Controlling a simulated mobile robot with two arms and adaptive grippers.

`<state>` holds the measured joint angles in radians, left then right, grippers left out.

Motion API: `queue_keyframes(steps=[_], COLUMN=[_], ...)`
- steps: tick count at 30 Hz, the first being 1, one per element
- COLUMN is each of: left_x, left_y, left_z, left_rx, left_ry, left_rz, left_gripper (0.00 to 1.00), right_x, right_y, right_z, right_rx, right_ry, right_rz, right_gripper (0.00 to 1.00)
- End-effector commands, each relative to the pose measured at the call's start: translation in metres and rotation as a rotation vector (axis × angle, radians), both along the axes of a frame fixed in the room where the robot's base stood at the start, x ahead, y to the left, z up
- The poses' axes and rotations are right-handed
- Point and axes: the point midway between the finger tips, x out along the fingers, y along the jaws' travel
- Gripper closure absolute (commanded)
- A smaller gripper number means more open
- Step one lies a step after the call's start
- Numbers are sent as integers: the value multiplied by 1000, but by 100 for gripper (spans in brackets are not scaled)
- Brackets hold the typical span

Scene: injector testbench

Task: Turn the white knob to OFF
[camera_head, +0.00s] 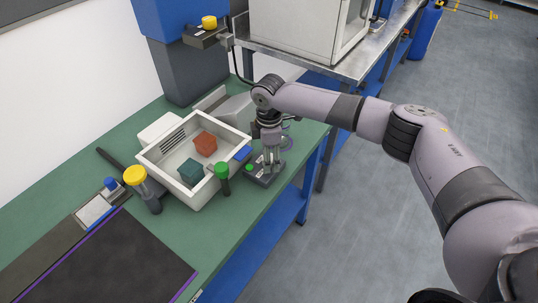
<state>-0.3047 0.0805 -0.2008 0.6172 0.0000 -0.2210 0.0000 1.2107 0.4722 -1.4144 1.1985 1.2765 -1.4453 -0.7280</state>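My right gripper (271,165) points down over a small dark control box (258,178) at the right edge of the green bench. Its fingertips are at the box's top, close to or touching it; I cannot tell which. A green button (249,167) shows on the box to the left of the fingers. I cannot make out the white knob; the fingers cover part of the box top. The fingers are too small to tell whether they are open or shut. My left gripper is not in view.
A white tray (153,158) with a red block (205,143) and a teal block (191,172) stands left of the box. A green-capped item (222,173) and a yellow-capped bottle (141,186) stand nearby. A dark mat (105,265) lies at front left.

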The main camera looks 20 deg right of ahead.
Motion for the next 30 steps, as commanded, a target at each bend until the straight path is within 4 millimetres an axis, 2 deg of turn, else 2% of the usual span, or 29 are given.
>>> queue_keyframes(steps=[2, 19, 30], left_x=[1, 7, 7], left_y=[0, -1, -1], left_z=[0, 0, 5], left_rx=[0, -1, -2], left_ry=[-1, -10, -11], left_rz=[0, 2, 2], left_gripper=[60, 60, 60], right_x=[0, 0, 0], right_y=[0, 0, 0], right_z=[0, 1, 2], right_rx=[0, 0, 0], right_ry=[0, 0, 0], right_rz=[0, 0, 58], right_gripper=[55, 94, 94])
